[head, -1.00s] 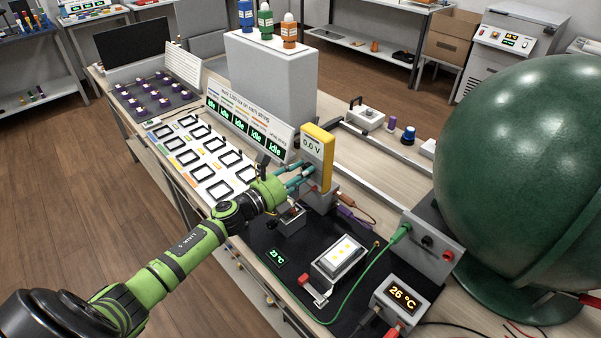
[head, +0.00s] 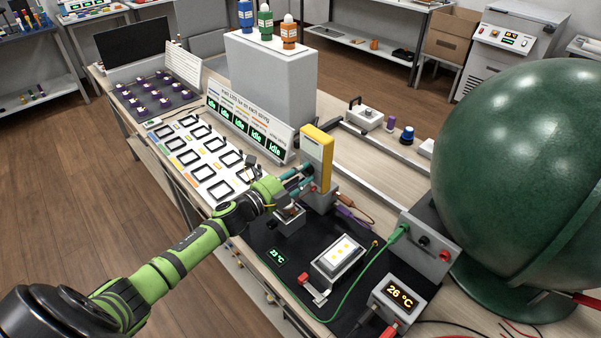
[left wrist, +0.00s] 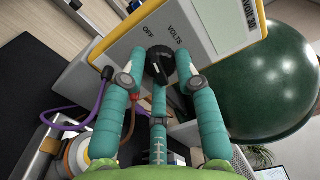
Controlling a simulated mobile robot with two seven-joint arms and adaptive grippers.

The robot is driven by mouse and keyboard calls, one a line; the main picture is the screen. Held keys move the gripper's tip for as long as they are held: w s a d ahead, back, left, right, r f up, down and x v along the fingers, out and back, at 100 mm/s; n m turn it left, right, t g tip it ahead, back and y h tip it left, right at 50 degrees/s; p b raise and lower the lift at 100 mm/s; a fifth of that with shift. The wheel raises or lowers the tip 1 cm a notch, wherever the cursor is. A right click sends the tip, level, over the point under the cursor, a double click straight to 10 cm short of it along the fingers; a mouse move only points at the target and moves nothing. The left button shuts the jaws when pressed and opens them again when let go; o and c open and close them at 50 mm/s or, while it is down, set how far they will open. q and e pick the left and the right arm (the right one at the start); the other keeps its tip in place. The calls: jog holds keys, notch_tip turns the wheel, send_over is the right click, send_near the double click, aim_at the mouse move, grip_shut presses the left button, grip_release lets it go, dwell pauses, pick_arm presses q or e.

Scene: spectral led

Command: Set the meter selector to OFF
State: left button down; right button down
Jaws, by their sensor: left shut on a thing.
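The yellow-edged meter (head: 318,158) stands upright on the bench in the head view, and its screen now looks blank. In the left wrist view its grey face (left wrist: 205,32) carries the labels OFF and VOLTS around a black selector knob (left wrist: 159,65). My left gripper (head: 306,170) is at the meter's face; its teal fingers close around the knob in the left wrist view (left wrist: 160,75). The knob's pointer is partly hidden by the fingers, and its exact direction is hard to tell. My right gripper is not in view.
A large green sphere (head: 530,170) stands at the right. A small box reading 26 °C (head: 398,298), a lit module (head: 339,257) and a green cable (head: 355,285) lie near the meter. Purple and orange leads (left wrist: 90,105) hang beside it.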

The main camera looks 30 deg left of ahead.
pick_arm(q)
jog(key=shift+w+a+r+n, duration=0.15)
jog(key=shift+a+r+n, duration=0.15)
jog(key=shift+n, duration=0.3)
jog(key=c, duration=0.9)
grip_release()
jog(key=shift+f, duration=0.2)
jog(key=shift+d, duration=0.1)
jog(key=v, duration=1.2)
